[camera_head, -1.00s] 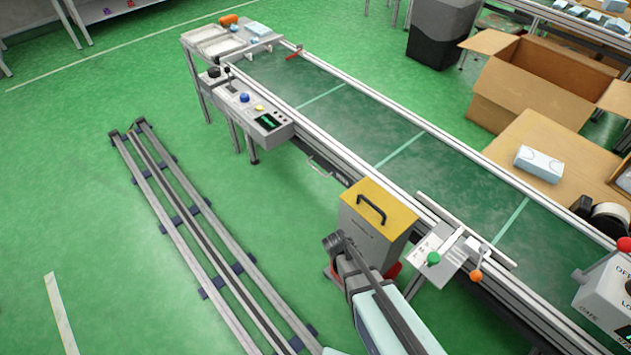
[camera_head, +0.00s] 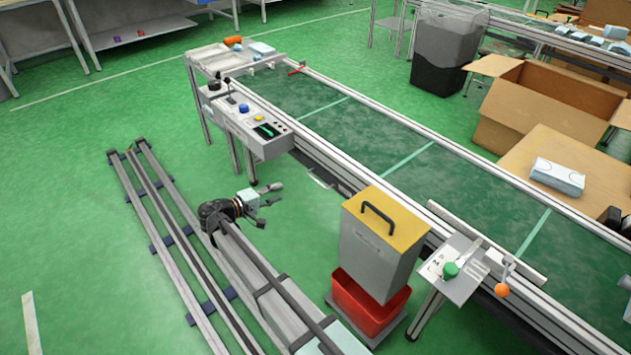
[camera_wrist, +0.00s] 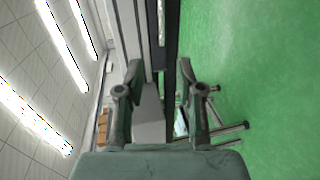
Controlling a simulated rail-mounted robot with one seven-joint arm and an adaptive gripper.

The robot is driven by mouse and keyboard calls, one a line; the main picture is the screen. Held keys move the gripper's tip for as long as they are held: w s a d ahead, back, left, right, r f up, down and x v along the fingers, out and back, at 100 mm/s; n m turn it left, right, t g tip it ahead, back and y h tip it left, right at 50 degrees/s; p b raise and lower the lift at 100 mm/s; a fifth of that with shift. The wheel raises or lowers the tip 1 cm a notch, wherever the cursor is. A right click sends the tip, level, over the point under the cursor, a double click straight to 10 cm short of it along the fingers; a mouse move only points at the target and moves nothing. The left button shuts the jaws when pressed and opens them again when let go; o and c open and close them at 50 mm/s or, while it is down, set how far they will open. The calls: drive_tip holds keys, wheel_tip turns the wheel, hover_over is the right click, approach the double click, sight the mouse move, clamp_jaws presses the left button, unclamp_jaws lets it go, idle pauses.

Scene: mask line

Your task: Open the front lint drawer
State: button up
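The conveyor (camera_head: 350,135) runs diagonally across the head view. A small silver bar handle (camera_head: 320,180) sits low on its near side, between the control box and the yellow-lidded box; I take it to be the lint drawer's handle, and the drawer looks shut. My gripper (camera_head: 275,194) is left of the handle, apart from it, over the green floor. In the wrist view my gripper (camera_wrist: 160,90) has its two fingers spread with nothing held between them. A grey surface and the conveyor's side show beyond the fingers; the handle is not clear there.
The control box (camera_head: 245,118) with a lever and buttons juts out above and left of my gripper. A grey box with a yellow lid (camera_head: 385,235) stands right, above a red bin (camera_head: 365,305). Floor rails (camera_head: 165,235) lie left.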

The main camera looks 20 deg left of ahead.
sight(315, 179)
drive_tip(key=b+x, duration=0.2)
drive_tip(key=x, duration=1.5)
clamp_jaws()
